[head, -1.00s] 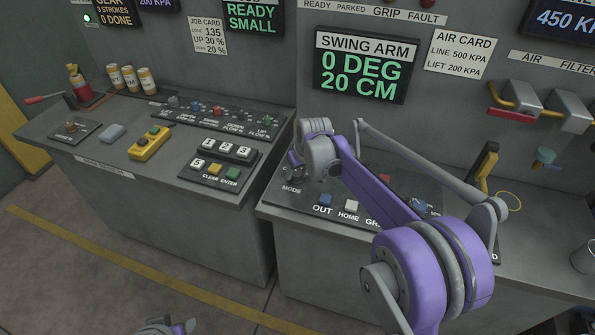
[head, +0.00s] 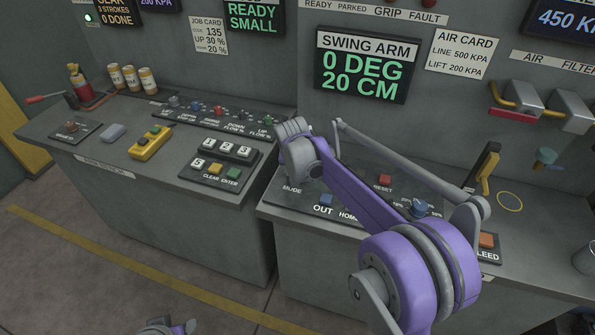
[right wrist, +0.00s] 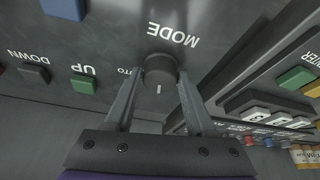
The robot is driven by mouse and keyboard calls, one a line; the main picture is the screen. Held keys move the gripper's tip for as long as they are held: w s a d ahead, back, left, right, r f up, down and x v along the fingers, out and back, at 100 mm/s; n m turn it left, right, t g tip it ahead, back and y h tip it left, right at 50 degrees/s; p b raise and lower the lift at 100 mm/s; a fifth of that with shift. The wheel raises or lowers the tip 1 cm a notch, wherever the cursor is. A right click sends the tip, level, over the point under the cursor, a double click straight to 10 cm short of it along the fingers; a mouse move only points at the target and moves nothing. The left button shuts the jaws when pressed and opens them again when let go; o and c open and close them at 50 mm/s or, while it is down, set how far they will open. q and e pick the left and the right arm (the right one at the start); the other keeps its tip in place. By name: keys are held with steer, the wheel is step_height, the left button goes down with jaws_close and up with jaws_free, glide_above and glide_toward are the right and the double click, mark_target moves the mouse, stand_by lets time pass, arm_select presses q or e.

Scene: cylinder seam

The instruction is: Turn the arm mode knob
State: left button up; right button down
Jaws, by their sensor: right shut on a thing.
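The dark round mode knob (right wrist: 160,70) sits on the console panel beside the printed word MODE in the right wrist view. Its white mark points down in the picture, away from that word. A partly covered label ending in "UTO" is left of it. My right gripper (right wrist: 158,82) has one finger on each side of the knob and is shut on it. In the head view my right wrist and forearm cover the knob, though the word MODE shows. The swing arm display (head: 361,73) reads 0 DEG, 20 CM. Only a piece of my left arm shows at the bottom edge.
A blue OUT button (head: 326,200), a red RESET button (head: 384,179) and a blue knob (head: 418,207) are on the same panel. A black-and-yellow handle (head: 484,170) stands to the right. The left console (head: 120,190) carries keys, buttons and cans.

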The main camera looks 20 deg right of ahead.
steer(key=shift+a+m+h, duration=0.1)
steer(key=shift+m+h, duration=0.4)
steer(key=shift+m, duration=0.7)
steer(key=shift+c, duration=1.2)
jaws_free()
steer(key=v, duration=1)
steer(key=shift+r, duration=0.45)
steer(key=shift+w, duration=0.1)
